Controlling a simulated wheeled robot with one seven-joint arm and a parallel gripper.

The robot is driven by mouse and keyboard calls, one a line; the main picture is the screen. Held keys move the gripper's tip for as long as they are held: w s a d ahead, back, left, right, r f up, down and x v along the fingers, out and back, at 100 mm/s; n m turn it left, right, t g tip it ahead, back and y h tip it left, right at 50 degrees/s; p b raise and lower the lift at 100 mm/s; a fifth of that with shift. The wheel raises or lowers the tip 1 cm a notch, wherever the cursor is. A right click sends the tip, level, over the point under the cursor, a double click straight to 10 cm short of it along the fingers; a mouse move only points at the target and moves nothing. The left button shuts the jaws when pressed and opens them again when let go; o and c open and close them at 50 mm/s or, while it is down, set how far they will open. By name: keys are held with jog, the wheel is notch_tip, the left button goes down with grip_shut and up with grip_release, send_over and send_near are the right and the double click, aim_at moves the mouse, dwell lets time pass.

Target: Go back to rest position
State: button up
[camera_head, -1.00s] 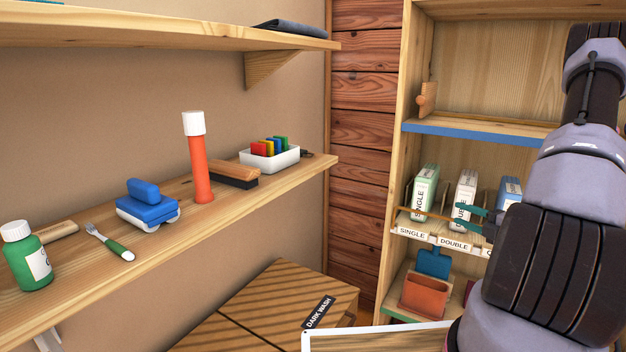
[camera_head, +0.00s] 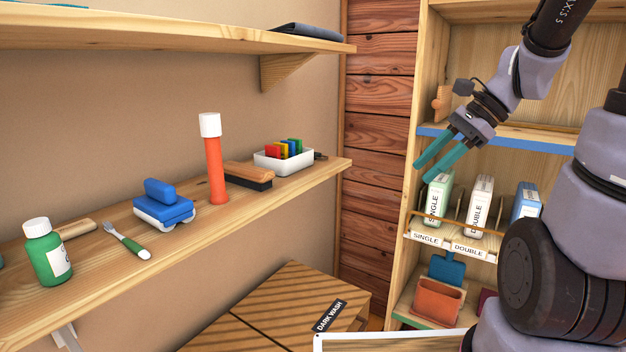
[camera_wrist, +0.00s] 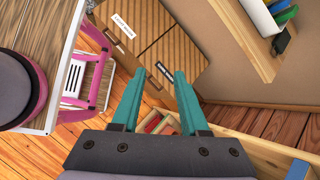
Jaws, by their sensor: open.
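My gripper (camera_head: 437,158) is open, with two teal fingers apart and nothing between them. In the head view it hangs in front of the wooden cabinet, near the blue-edged shelf (camera_head: 500,140) and just above the box marked SINGLE (camera_head: 438,200). In the wrist view the gripper (camera_wrist: 159,95) points down toward the floor and the wooden chest (camera_wrist: 165,40). My arm comes in from the right side of the head view.
A wall shelf (camera_head: 110,270) on the left holds a green bottle (camera_head: 47,252), a fork-like tool (camera_head: 127,240), a blue brush (camera_head: 163,207), an orange tube (camera_head: 215,170) and a white tray (camera_head: 283,162). A box marked DOUBLE (camera_head: 479,206) stands in the cabinet. A pink-framed piece (camera_wrist: 92,85) shows at left.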

jog(key=s+d+r+n+t+h, duration=0.2)
jog(key=s+r+n+t+h, duration=0.2)
jog(key=r+n, duration=0.6)
jog(key=shift+s+n+t+h, duration=0.25)
jog(key=shift+n+t+h, duration=0.45)
jog(key=shift+n+h, duration=0.15)
dwell(1.1)
